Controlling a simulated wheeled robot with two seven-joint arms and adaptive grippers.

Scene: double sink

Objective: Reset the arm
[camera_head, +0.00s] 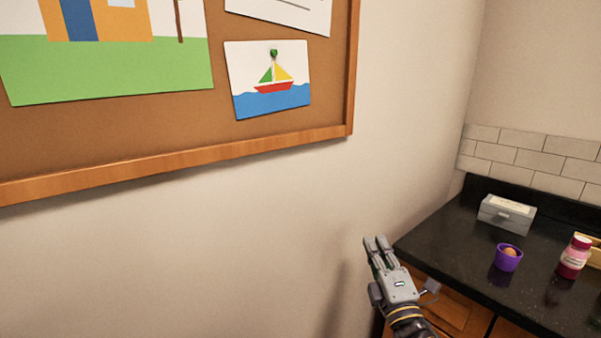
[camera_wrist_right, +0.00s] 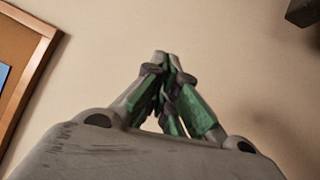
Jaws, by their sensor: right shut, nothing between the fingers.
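My right gripper (camera_head: 376,241) is in the lower middle-right of the head view, in front of the bare wall and just left of the counter's corner. Its fingers point up. In the right wrist view its fingertips (camera_wrist_right: 166,58) meet, and nothing is between them. My left gripper is not in either view.
A dark counter (camera_head: 455,250) over wooden drawers stands at the right. On it are a grey box (camera_head: 507,215), a purple cup (camera_head: 507,260) with a round orange-brown thing in it, and a pink bottle (camera_head: 573,258). A corkboard (camera_head: 180,130) hangs on the wall at the left.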

